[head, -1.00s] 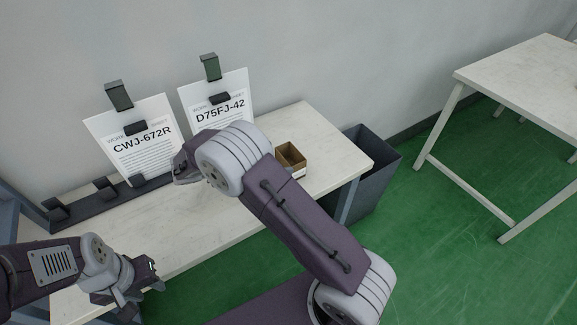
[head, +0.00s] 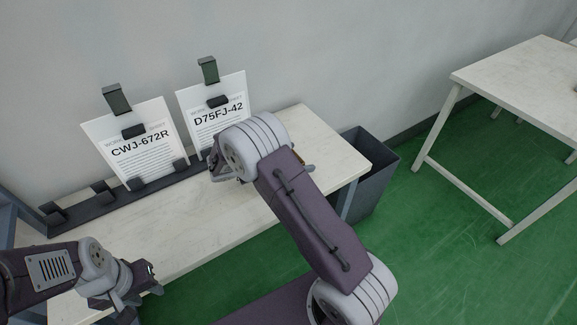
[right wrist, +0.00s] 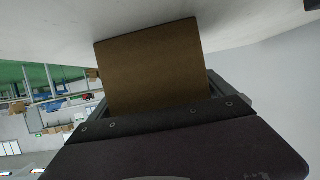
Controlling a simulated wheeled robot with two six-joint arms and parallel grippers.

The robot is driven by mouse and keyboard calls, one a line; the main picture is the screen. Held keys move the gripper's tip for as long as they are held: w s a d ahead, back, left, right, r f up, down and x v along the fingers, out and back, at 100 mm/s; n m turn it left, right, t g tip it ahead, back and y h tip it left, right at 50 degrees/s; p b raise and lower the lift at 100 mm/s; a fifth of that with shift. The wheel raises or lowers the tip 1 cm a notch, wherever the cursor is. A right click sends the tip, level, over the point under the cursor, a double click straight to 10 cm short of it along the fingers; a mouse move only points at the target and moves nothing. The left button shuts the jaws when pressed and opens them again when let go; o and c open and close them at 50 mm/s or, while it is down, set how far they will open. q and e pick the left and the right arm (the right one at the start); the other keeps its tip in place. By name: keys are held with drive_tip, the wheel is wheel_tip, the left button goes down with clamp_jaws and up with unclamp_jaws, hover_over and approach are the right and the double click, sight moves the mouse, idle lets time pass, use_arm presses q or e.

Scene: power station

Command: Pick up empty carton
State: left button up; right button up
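The carton (right wrist: 155,70) shows in the right wrist view as a plain brown cardboard face, close in front of my right gripper. Dark finger parts of my right gripper (right wrist: 160,97) show on both sides of it, and I cannot tell whether they press on it. In the head view my right arm hides the carton, and its gripper (head: 218,168) is low over the table, partly hidden by its own wrist. My left gripper (head: 150,280) is at lower left by the table's front edge, its fingers apart and empty.
The white table (head: 220,215) stands against the wall. Two clipped sheets, CWJ-672R (head: 135,145) and D75FJ-42 (head: 215,110), lean on a dark rack (head: 120,195) at its back. A dark bin (head: 372,180) stands at its right end. Another table (head: 520,80) is further right.

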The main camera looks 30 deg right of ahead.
drive_tip(key=c, duration=0.8)
drive_tip(key=shift+o, duration=0.2)
drive_tip(key=shift+r, duration=0.1)
drive_tip(key=shift+r, duration=0.3)
drive_tip(key=s+r, duration=0.3)
drive_tip(key=s, duration=0.1)
drive_tip(key=s+d+r, duration=0.1)
drive_tip(key=s+r, duration=0.6)
drive_tip(key=shift+s+d+r, duration=0.1)
drive_tip(key=shift+s+d, duration=0.15)
drive_tip(key=shift+s, duration=0.05)
